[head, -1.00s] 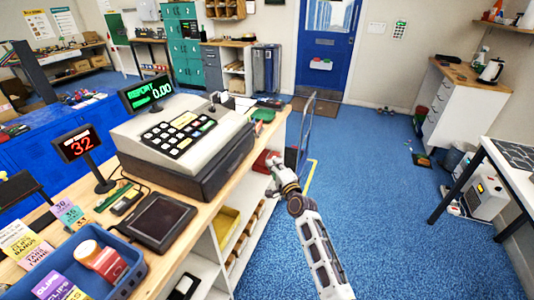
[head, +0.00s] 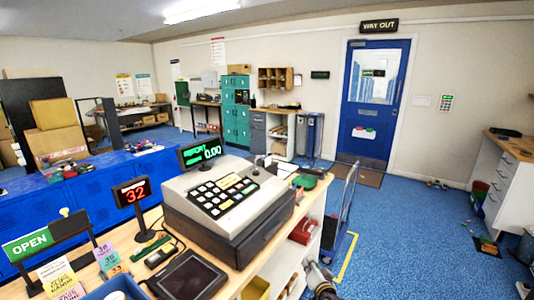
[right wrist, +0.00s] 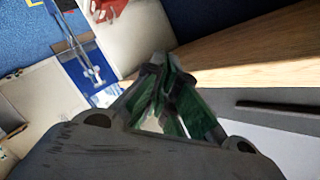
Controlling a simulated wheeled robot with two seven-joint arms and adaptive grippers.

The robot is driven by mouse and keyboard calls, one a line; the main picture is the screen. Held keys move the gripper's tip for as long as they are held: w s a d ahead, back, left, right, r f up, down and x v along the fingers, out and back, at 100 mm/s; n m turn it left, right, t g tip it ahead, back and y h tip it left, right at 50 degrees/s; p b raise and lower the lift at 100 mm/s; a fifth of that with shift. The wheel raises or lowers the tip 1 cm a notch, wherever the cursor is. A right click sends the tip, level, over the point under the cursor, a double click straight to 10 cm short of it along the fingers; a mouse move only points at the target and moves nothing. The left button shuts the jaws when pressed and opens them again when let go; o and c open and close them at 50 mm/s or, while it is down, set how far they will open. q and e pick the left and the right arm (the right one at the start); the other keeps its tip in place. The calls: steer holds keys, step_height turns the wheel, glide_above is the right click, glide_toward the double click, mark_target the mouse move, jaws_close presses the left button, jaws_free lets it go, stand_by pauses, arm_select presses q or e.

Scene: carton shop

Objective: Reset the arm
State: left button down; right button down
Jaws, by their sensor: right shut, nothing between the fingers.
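My right gripper (right wrist: 160,70) shows large in the right wrist view, its dark fingers with green inner faces drawn together and nothing between them. In the head view only part of my right arm (head: 320,280) shows at the bottom edge, to the right of the wooden counter (head: 312,205). The counter's wooden edge also runs across the right wrist view (right wrist: 250,45), close beside the gripper. My left gripper is not in view.
A cash register (head: 225,200) stands on the counter, with a "32" display (head: 133,191) and a black pad (head: 186,276) near it. A trolley (head: 343,215) stands on the blue floor right of the counter. Open floor (head: 410,230) lies farther right.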

steer(key=s+f+n+g, duration=0.2)
steer(key=s+f, duration=0.1)
steer(key=f, duration=0.6)
steer(key=s+f+n+g, duration=0.2)
steer(key=s+f+n, duration=0.1)
steer(key=f, duration=0.7)
steer(key=s+d+f+n+g+h, duration=0.1)
steer(key=s+f+g, duration=0.1)
steer(key=s+f, duration=0.65)
steer(key=s+d+f+n+g+h, duration=0.1)
steer(key=s+d+f+g, duration=0.1)
steer(key=s+f, duration=0.6)
steer(key=s+d+f+g, duration=0.2)
steer(key=s+f, duration=0.3)
steer(key=s, duration=0.8)
steer(key=s+d+f+n+g, duration=0.1)
steer(key=s+d+f, duration=0.3)
steer(key=s, duration=0.9)
steer(key=s+d+f+n+g+h, duration=0.1)
steer(key=s+d+f+g, duration=0.2)
steer(key=s+f, duration=0.4)
steer(key=s, duration=0.7)
steer(key=shift+f, duration=0.35)
steer(key=shift+d, duration=0.1)
